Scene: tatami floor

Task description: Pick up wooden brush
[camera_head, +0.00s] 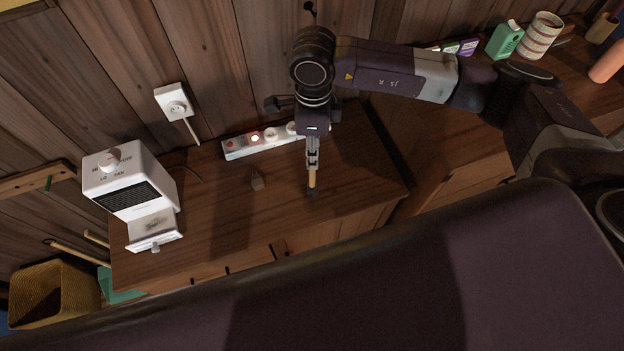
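The wooden brush (311,180) shows as a short tan handle with a dark end, pointing down over the wooden cabinet top (230,215). My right gripper (312,163) comes in from the upper right and points down at the brush. Its fingers are close together around the upper part of the brush, which they hide. The brush's dark end is at or just above the cabinet top; I cannot tell whether it touches. My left gripper is out of view.
A white power strip (240,147) lies behind the gripper by the wall. A white appliance (130,182) with a pulled-out drawer stands left. A green carton (505,40) and striped cup (541,36) stand far right. The front cabinet top is clear.

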